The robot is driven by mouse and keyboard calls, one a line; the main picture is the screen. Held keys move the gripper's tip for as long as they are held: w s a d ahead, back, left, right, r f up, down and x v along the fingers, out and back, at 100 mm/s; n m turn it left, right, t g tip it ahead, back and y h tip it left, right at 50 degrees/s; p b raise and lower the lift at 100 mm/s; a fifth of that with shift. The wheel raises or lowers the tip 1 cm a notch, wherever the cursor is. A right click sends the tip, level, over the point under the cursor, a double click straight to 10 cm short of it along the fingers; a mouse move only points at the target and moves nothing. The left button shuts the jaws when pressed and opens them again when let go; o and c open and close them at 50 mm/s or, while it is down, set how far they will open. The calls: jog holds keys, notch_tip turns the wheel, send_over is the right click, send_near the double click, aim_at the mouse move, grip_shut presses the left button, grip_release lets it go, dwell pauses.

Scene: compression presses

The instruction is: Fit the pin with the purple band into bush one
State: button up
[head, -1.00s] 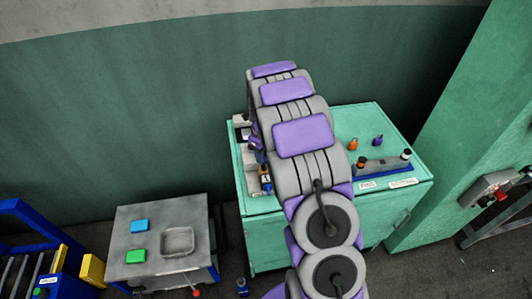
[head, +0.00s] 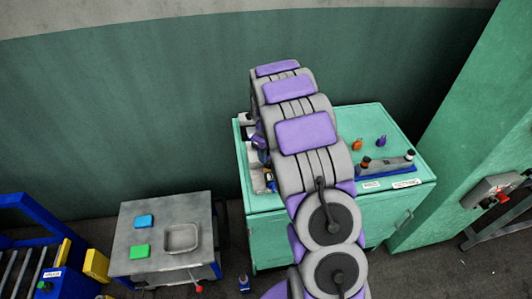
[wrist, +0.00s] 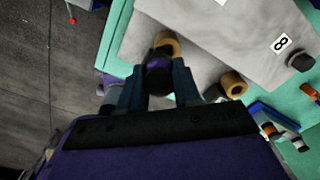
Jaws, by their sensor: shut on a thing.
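In the wrist view, my gripper (wrist: 158,88) is shut on a dark pin with a purple band (wrist: 157,68), held between its two fingers. The pin's end overlaps a brass bush (wrist: 168,41) at the edge of a grey plate (wrist: 205,45). I cannot tell whether the pin is inside this bush or only in front of it. A second brass bush (wrist: 233,83) is to the right, clear of the fingers. Neither bush's number is readable. In the head view, my arm hides most of the gripper and pin.
A green cabinet (head: 300,250) carries the grey plate and a blue-based rack (head: 385,169) on its right. An orange piece (head: 357,144) and a purple piece (head: 381,141) stand behind the rack. A grey table (head: 150,210) with coloured blocks is at the left.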

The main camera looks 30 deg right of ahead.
jog(key=shift+d+p, duration=0.3)
jog(key=shift+d, duration=0.1)
dwell(0.4)
jog(key=shift+d, duration=0.1)
jog(key=shift+d, duration=0.4)
jog(key=shift+a+f, duration=0.2)
jog(key=shift+a, duration=0.1)
jog(key=shift+d+f, duration=0.15)
jog(key=shift+f, duration=0.4)
jog(key=shift+r+p, duration=0.1)
jog(key=shift+p, duration=0.25)
jog(key=shift+r, duration=0.4)
